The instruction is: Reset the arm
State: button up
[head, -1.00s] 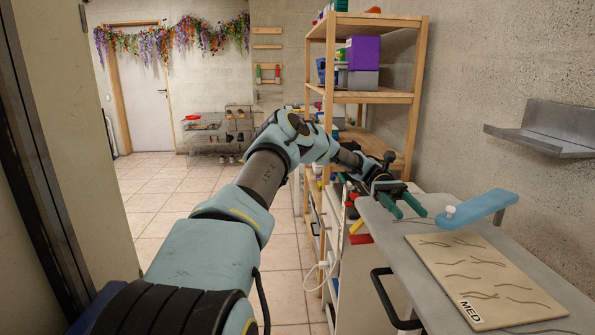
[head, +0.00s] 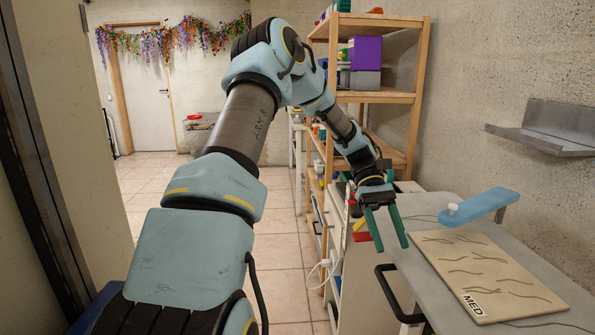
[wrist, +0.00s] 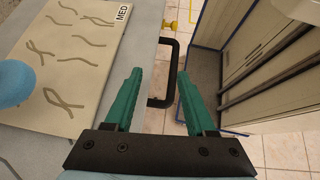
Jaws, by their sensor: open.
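My gripper (head: 389,243) has green fingers that stand apart with nothing between them. In the head view it hangs at the left edge of the grey counter (head: 415,262), fingers pointing down. In the wrist view the open fingers (wrist: 155,95) point toward a black drawer handle (wrist: 167,75) and the tiled floor. I cannot tell how far they are from the handle. My arm is raised and bent, and it hides part of the room behind it.
A beige board marked MED (head: 480,270) lies on the counter, with a light blue piece (head: 480,206) behind it. A wooden shelf (head: 420,75) stands at the back. A grey wall ledge (head: 545,128) is at the right. The tiled floor (head: 290,238) at left is clear.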

jog(key=s+a+m+t+y, duration=0.1)
jog(key=s+a+m+t, duration=0.2)
jog(key=a+t, duration=0.9)
jog(key=a, duration=1.4)
jog(key=shift+s+r+y, duration=0.35)
jog(key=shift+r+y, duration=0.05)
jog(key=shift+a, duration=0.1)
